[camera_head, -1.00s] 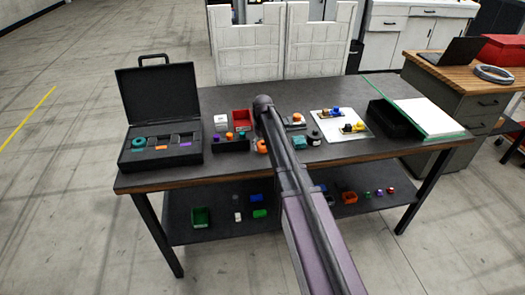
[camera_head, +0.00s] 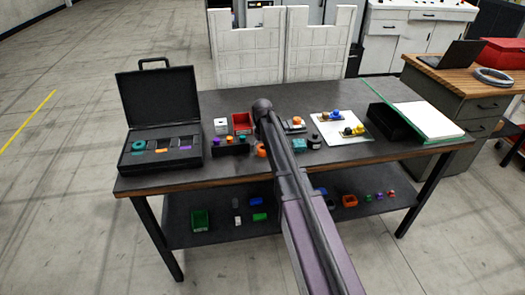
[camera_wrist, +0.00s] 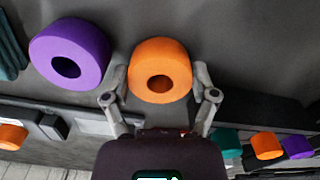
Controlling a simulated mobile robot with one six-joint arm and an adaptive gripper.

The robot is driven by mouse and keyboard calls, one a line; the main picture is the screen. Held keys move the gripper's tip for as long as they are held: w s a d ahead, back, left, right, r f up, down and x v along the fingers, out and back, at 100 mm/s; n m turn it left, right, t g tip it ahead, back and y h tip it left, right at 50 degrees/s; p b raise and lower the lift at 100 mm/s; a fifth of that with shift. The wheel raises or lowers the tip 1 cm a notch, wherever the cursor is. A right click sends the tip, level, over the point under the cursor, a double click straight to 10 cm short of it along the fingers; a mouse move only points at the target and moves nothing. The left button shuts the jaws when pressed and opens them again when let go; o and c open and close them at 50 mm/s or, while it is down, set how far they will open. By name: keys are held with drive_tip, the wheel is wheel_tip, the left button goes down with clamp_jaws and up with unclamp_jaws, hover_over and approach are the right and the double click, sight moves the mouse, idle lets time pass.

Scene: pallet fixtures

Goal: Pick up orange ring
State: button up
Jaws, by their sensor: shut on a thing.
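In the wrist view the orange ring (camera_wrist: 160,52) sits between the two fingers of my gripper (camera_wrist: 160,83), one finger against each side. My gripper is shut on it. The ring's dark hole faces the camera. A purple ring (camera_wrist: 88,38) lies to the left, apart from the left finger. In the head view my arm hides the gripper. An orange piece (camera_head: 261,151) shows just left of the arm near the table's front edge; I cannot tell for sure that it is the same ring.
An open black case (camera_head: 128,165) stands at the table's left. A black holder (camera_head: 231,150) with coloured pieces and a red bin (camera_head: 242,122) stand left of the arm. A white board (camera_head: 340,135) and black tray (camera_head: 395,122) lie to the right. The lower shelf (camera_head: 220,230) holds small items.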

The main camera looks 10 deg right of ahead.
drive_tip(key=shift+r, duration=0.15)
wheel_tip(320, 180, up, 2)
drive_tip(key=p, duration=0.2)
drive_tip(key=shift+r+p, duration=0.25)
drive_tip(key=shift+p, duration=0.1)
drive_tip(key=s+a+r+p, duration=0.2)
drive_tip(key=s, duration=1.4)
drive_tip(key=shift+r, duration=0.1)
idle(0.3)
